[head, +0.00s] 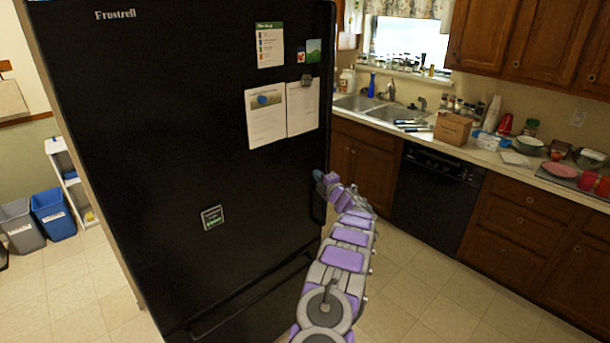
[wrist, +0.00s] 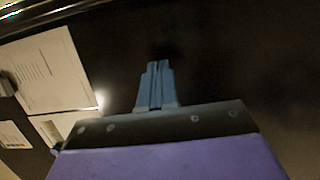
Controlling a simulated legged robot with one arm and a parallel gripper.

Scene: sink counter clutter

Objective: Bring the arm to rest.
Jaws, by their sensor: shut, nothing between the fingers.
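My arm reaches up from the bottom of the head view, grey with purple panels. My gripper (head: 320,177) is at its far end, in front of the right part of the black fridge (head: 150,150). In the wrist view my gripper (wrist: 158,70) shows as two blue-grey fingers held together with nothing between them. The dark fridge face (wrist: 230,60) fills much of that view behind the fingers. I cannot tell the exact gap between fingertips and fridge.
Papers (head: 266,117) hang on the fridge door. A sink (head: 385,108) and a cluttered counter with a cardboard box (head: 453,129) stand at the right. A black dishwasher (head: 437,200) is below. Bins (head: 52,214) stand at the left. The tiled floor (head: 430,300) at lower right is clear.

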